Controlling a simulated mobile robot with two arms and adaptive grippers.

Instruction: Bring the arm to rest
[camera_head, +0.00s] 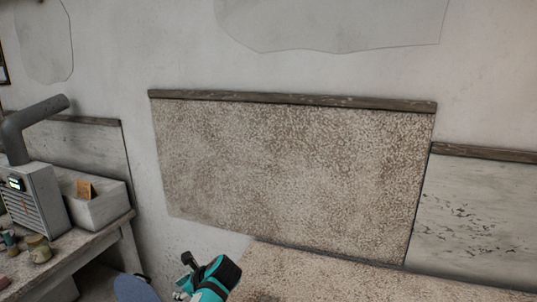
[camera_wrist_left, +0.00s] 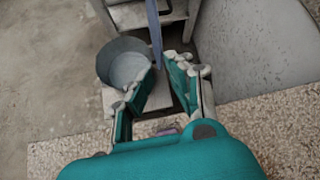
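My left gripper (camera_wrist_left: 151,92) is teal with light grey links and shows large in the left wrist view. Its two fingers are apart with nothing between them. It points down past the edge of a speckled surface. In the head view my left arm's teal and black wrist (camera_head: 212,278) shows at the bottom middle, and the fingertips are not clear there. My right gripper is not seen in either view.
A speckled worktop (camera_head: 300,272) lies at the bottom of the head view, below a speckled wall panel (camera_head: 300,170). A left bench holds a grey machine (camera_head: 38,200), a white box (camera_head: 95,205) and jars (camera_head: 39,248). The left wrist view shows a grey bucket (camera_wrist_left: 122,62) low down.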

